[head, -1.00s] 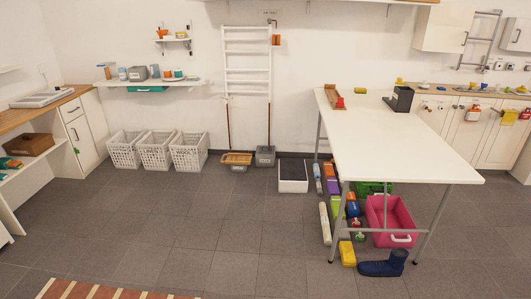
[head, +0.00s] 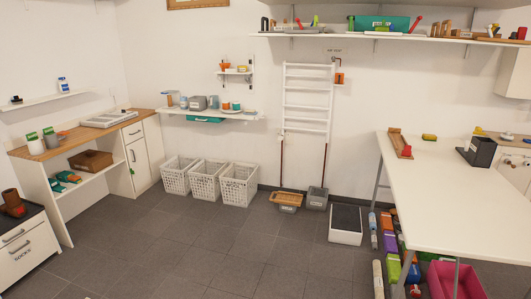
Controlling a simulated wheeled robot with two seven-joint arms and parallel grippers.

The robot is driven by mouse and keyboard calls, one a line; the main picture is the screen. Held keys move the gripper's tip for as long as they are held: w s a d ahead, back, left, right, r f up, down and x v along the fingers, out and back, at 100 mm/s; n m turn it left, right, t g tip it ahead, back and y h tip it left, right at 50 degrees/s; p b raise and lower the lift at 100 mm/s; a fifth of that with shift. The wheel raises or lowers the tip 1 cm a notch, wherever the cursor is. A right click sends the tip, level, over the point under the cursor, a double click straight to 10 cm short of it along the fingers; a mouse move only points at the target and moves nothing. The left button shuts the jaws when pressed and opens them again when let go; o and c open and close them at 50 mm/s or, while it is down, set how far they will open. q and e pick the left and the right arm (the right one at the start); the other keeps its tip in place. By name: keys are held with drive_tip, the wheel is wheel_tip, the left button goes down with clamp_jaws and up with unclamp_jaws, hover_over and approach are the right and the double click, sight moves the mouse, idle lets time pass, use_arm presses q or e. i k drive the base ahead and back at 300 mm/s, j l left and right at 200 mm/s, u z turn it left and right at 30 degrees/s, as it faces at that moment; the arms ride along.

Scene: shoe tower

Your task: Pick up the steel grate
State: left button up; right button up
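I cannot pick out the steel grate with certainty. A flat grey framed piece (head: 108,118) lies on the wooden counter at the left, too small to tell whether it is a grate. A white box with a dark top (head: 346,222) stands on the floor left of the white table; its surface is too small to tell. Neither of my grippers is in view.
The white table (head: 450,190) fills the right. White baskets (head: 208,182) stand along the back wall beneath a small shelf (head: 212,115). A white drawer unit (head: 24,245) is at the lower left. The tiled floor (head: 200,250) in the middle is clear.

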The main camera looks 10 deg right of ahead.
sight(318, 190)
drive_tip(key=i+l+z, duration=0.1)
drive_tip(key=i+z, duration=0.35)
drive_tip(key=i, duration=1.75)
